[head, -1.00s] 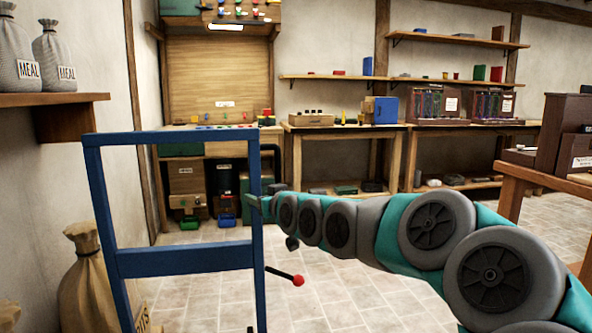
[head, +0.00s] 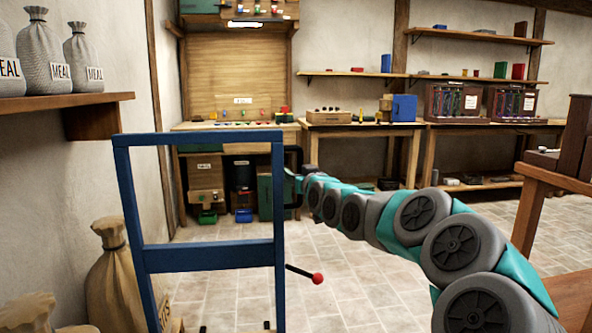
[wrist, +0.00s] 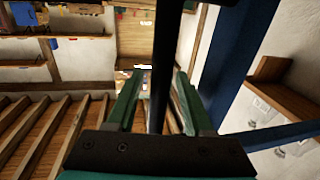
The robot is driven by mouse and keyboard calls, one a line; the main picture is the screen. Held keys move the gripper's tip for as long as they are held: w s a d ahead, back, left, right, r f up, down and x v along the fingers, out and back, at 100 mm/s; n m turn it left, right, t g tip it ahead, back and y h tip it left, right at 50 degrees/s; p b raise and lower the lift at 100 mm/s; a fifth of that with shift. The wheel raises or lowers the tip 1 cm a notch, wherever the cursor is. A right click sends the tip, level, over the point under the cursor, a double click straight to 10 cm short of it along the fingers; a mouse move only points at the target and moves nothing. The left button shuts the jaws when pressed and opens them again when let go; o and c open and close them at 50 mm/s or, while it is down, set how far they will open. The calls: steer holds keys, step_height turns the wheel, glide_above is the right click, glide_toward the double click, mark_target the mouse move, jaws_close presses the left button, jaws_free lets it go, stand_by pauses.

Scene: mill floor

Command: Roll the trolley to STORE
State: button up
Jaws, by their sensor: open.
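The trolley's blue upright frame (head: 209,259) stands in front of me in the head view; its lower part is cut off. A black handle (head: 290,160) sits on its right post, and a lever with a red knob (head: 318,278) sticks out low on the right. My gripper (head: 297,184) is at the black handle. In the wrist view my gripper (wrist: 157,88) is open, with a black bar (wrist: 160,60) passing between its green fingers. The blue frame (wrist: 236,62) rises just right of it. I see no sign reading STORE.
A shelf with MEAL sacks (head: 83,57) is on the left wall, with a brown sack (head: 112,275) on the floor below. Workbenches (head: 370,130) line the back wall. A wooden table (head: 552,172) stands at right. Tiled floor (head: 360,260) lies open between.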

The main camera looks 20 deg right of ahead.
steer(key=shift+w, duration=0.3)
steer(key=shift+c, duration=0.3)
jaws_close()
stand_by(1.0)
